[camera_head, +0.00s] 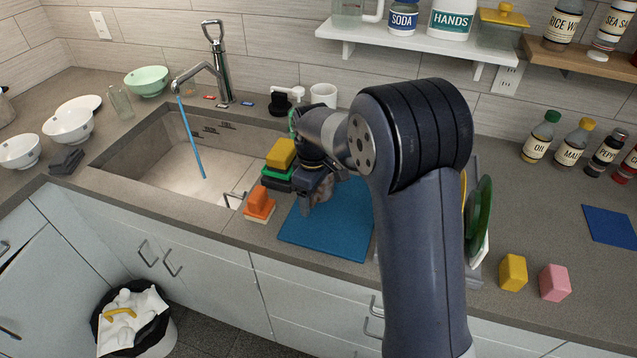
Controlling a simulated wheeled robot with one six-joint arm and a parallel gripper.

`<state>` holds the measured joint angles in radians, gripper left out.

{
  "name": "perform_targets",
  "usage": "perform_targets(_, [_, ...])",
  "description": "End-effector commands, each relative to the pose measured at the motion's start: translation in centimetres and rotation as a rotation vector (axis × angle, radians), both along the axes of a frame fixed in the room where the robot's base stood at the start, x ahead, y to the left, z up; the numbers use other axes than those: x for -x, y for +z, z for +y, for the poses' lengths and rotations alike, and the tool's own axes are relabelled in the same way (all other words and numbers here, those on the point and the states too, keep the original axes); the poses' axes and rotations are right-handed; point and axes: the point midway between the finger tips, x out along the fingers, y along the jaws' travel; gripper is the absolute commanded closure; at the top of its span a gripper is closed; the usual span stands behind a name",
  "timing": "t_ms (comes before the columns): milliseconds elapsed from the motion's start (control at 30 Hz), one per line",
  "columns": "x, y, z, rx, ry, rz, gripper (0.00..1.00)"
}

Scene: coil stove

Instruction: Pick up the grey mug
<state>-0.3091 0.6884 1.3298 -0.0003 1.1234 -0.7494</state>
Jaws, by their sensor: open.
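My gripper (318,192) is low over the blue mat (335,228), pointing down, beside the right end of the sink. Its jaws are open, though the fingers are small and partly covered by my wrist. I cannot make out a separate grey mug. Dark grey shapes at the fingers may be gripper parts or a mug, and I cannot tell which. A pale, whitish mug (323,95) stands at the back of the counter behind my arm, apart from the gripper.
The sink (175,150) lies left of the mat, its tap (215,75) running. An orange sponge (260,203) sits at the sink's right edge. A dish rack with a green plate (482,215) stands right of my arm. Yellow (513,272) and pink (554,282) blocks lie near the front edge.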

Motion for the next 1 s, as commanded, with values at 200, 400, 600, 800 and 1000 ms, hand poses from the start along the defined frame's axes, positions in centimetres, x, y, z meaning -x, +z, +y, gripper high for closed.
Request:
perform_targets(200, [0.03,-0.3,-0.01,0.0,0.0,0.0,0.31])
perform_targets(400, [0.01,-0.27,0.0,0.0,0.0,0.0,0.44])
perform_targets(600, [0.03,-0.26,0.01,0.0,0.0,0.001,0.6])
perform_targets(800, [0.05,-0.27,-0.01,0.0,-0.001,0.001,0.76])
perform_targets(1000, [0.07,-0.3,-0.04,0.001,-0.001,0.003,0.89])
